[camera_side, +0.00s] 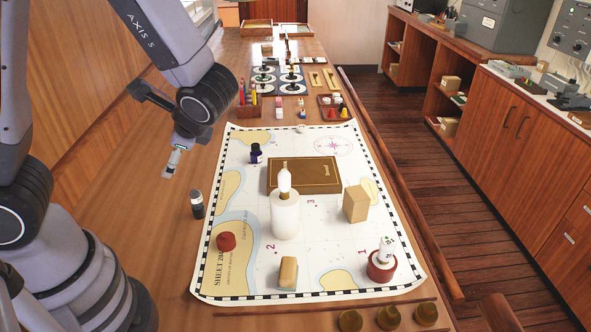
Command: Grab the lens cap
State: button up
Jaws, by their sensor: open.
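I cannot make out for sure which thing is the lens cap. A small round red piece (226,241) lies on the left part of the chart (330,245). A small dark cylinder with a grey top (197,204) stands upright by the chart's left edge. My gripper (171,168) is at the left, apart from all objects, above the bare table and up and left of the dark cylinder. It is open and empty, seen small and from the side.
On the chart stand a white cylinder with a bulb-like top (285,215), a brown book (304,175), a dark bottle (256,153), a tan block (355,203), a small tan block (288,272) and a red holder (381,270) with a white bottle. The table's left side is clear.

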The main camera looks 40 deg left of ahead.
jog(key=w+d+f+m+t+y, duration=0.2)
jog(key=f+m+t, duration=0.1)
jog(key=f+m, duration=0.25)
jog(key=w+d+f+m+t+y, duration=0.1)
jog(key=d+f+m+t, duration=0.2)
jog(key=f, duration=0.4)
jog(key=m+t+h, duration=0.2)
jog(key=m+t, duration=0.2)
jog(key=m, duration=0.6)
send_near(225, 243)
jog(key=x, duration=0.3)
jog(key=shift+w+a+r+n, duration=0.1)
jog(key=shift+w+a+n, duration=0.05)
jog(key=shift+w+n, duration=0.1)
jog(key=shift+a+f, duration=0.15)
jog(key=shift+f, duration=0.1)
jog(key=shift+x, duration=3.55)
jog(key=c, duration=0.9)
